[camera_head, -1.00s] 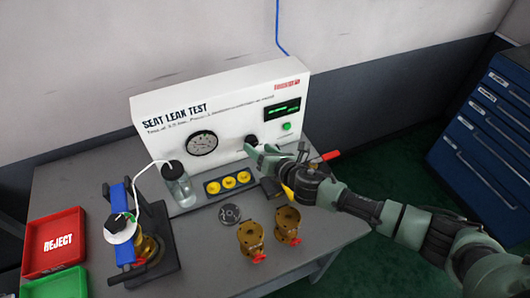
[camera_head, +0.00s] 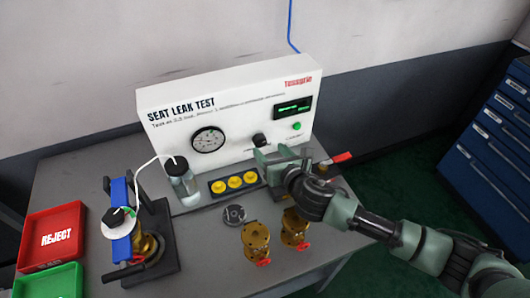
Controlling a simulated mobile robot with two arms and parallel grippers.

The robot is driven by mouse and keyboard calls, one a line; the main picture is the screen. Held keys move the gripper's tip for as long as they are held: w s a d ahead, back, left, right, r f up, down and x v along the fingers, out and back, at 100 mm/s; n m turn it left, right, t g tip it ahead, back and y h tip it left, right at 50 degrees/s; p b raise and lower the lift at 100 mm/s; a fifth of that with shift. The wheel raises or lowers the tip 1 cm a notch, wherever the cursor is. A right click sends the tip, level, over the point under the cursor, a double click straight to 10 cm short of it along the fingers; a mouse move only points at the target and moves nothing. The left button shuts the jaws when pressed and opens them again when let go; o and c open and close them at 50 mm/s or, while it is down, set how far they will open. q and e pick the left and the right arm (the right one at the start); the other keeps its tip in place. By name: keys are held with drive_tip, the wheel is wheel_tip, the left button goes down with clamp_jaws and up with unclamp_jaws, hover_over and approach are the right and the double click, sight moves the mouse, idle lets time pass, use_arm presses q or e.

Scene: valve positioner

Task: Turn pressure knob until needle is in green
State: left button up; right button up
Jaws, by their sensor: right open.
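The white seat leak test panel (camera_head: 225,115) stands at the back of the table. A black pressure knob (camera_head: 260,140) sits on its front, right of centre. A round gauge (camera_head: 208,140) is left of the knob; its needle and any green band are too small to read. My right gripper (camera_head: 268,156) is open just below and in front of the knob, with its fingers pointing toward the panel. It looks empty, and I cannot tell whether it touches the panel. My left gripper is not in view.
A glass jar (camera_head: 182,182) and a tray of yellow caps (camera_head: 233,183) stand before the panel. Brass valves (camera_head: 256,241) are at the front. A clamp fixture (camera_head: 142,240) and a red reject bin (camera_head: 53,236) are at left. A red-handled part (camera_head: 338,160) is right of my gripper.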

sight(261, 143)
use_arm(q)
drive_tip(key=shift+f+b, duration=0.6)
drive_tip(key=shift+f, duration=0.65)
use_arm(e)
drive_tip(key=shift+n+h, duration=0.6)
drive_tip(key=shift+n, duration=0.3)
drive_tip(key=shift+a+x, duration=0.15)
drive_tip(key=shift+x, duration=1.75)
drive_tip(key=shift+a+x, duration=0.15)
drive_tip(key=shift+x, duration=1.7)
drive_tip(key=shift+s+f, duration=0.15)
clamp_jaws()
